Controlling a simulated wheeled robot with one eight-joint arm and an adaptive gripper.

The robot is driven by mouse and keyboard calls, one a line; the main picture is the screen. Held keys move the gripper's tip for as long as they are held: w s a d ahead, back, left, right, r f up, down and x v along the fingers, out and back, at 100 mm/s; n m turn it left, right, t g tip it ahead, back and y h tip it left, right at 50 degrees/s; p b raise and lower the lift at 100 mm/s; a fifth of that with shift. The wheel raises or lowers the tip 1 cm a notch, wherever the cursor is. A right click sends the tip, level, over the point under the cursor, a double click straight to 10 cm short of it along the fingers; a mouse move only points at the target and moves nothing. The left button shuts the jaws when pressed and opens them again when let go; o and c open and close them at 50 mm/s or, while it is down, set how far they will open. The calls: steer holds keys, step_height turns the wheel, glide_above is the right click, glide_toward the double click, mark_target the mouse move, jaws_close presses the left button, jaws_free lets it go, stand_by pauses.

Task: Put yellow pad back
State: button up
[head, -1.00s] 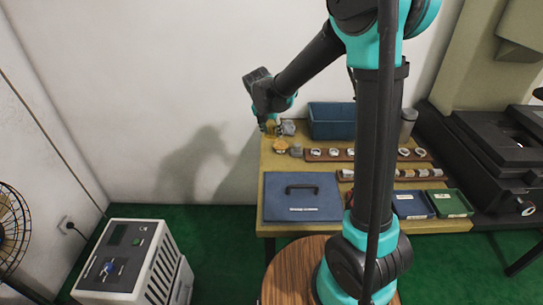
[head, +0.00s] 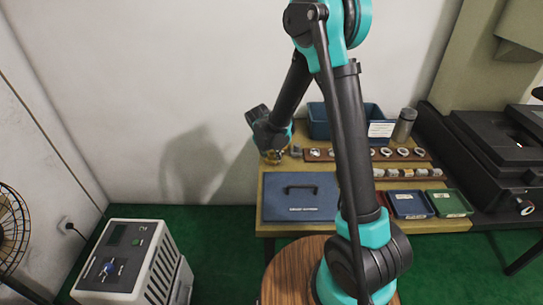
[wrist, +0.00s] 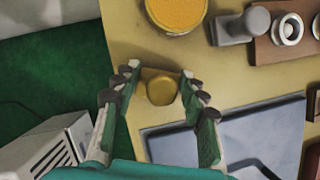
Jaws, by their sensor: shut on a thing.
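My gripper (wrist: 160,88) is shut on the yellow pad (wrist: 160,91), a small dull-yellow round piece between the fingertips in the wrist view. In the head view my gripper (head: 270,154) is over the back left of the table, and the pad is hard to make out there. Whether the pad touches the table I cannot tell. A round container with an orange-yellow top (wrist: 177,13) stands apart, beyond the fingertips in the wrist view.
A grey block-like piece (wrist: 241,26) stands beside a brown rack (wrist: 270,50) of rings. A blue case (head: 300,197) lies on the table (head: 261,215) in front of my gripper. A blue bin (head: 318,122) and canister (head: 404,124) stand behind; small trays (head: 410,204) sit at front right.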

steer(key=o, duration=1.1)
steer(key=shift+f, duration=0.1)
steer(key=v, duration=1.2)
steer(key=s+d+f+m, duration=0.1)
steer(key=s+d+m, duration=0.6)
steer(key=m, duration=0.3)
steer(key=s+d+f+m+y, duration=0.1)
steer(key=s+d+m, duration=0.6)
steer(key=m, duration=0.4)
steer(key=s+d+f+m+y, duration=0.1)
steer(key=s+d+m, duration=0.6)
steer(key=m, duration=0.3)
steer(key=shift+s+d+f+m, duration=0.1)
steer(key=shift+s+f+m, duration=0.15)
steer(key=shift+s+m, duration=0.15)
